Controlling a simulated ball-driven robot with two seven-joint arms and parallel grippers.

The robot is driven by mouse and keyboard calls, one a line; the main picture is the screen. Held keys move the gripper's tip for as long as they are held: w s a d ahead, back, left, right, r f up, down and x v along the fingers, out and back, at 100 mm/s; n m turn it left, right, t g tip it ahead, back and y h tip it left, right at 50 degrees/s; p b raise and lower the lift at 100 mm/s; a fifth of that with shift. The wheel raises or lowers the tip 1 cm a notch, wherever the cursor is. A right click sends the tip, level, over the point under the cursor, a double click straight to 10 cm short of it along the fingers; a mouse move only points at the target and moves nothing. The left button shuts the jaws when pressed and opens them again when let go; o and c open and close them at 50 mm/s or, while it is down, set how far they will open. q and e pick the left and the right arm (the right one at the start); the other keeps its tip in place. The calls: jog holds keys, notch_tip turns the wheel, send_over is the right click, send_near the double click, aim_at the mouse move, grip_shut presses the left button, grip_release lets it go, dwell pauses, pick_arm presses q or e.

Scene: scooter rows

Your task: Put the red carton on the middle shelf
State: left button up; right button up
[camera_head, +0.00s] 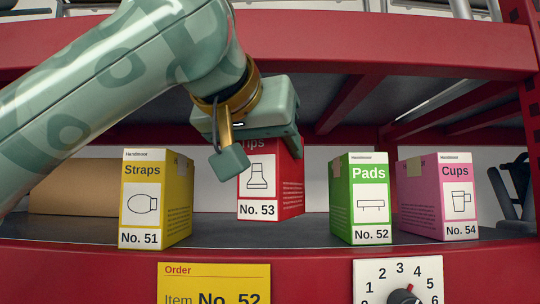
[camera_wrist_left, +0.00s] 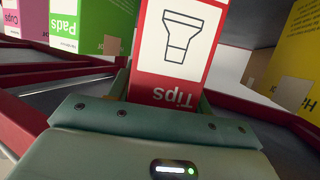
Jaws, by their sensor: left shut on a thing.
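The red carton (camera_head: 275,185), marked Tips and No. 53, is upright above the grey shelf board (camera_head: 285,234), between the yellow and green cartons. My left gripper (camera_head: 264,152) comes down on it from above and is shut on its upper part, hiding some of its label. In the left wrist view the red carton (camera_wrist_left: 178,48) sits between the jaws. I cannot tell whether its base touches the board. My right gripper is not in view.
A yellow carton (camera_head: 155,200) stands left; a green carton (camera_head: 360,200) and pink carton (camera_head: 440,197) stand right. A brown box (camera_head: 75,187) lies behind on the left. A red beam (camera_head: 310,47) crosses above. An order card (camera_head: 214,284) and dial (camera_head: 400,284) are in front.

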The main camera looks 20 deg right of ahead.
aim_at(269, 171)
pick_arm(q)
notch_tip(269, 171, down, 3)
jog(key=shift+a+r, duration=0.1)
jog(key=shift+w+f, duration=0.2)
jog(key=shift+f, duration=0.05)
jog(key=shift+s, duration=0.15)
jog(key=o, duration=0.7)
jog(key=shift+f, duration=0.1)
jog(key=o, duration=0.4)
